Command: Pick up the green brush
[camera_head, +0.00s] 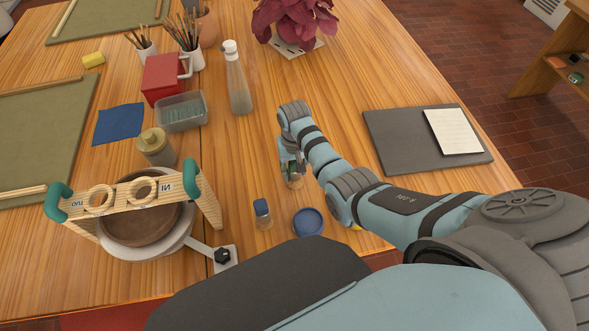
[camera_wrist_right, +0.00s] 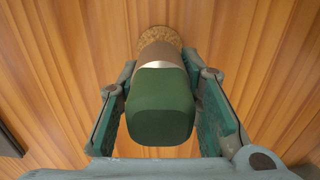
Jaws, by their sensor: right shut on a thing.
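The green brush (camera_wrist_right: 163,105) fills the middle of the right wrist view. It has a dark green rounded end, a pale metal band, a brown part and a speckled tan far end near the wood surface. My right gripper (camera_wrist_right: 165,110) is shut on the brush, with one teal-padded finger on each side. In the head view my right gripper (camera_head: 291,168) points down over the table, and the arm hides most of the brush. I cannot tell whether the brush touches the table. My left gripper is out of view.
A clear bottle (camera_head: 238,85) and potted plant (camera_head: 293,20) are behind. A grey board (camera_head: 390,140) lies right.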

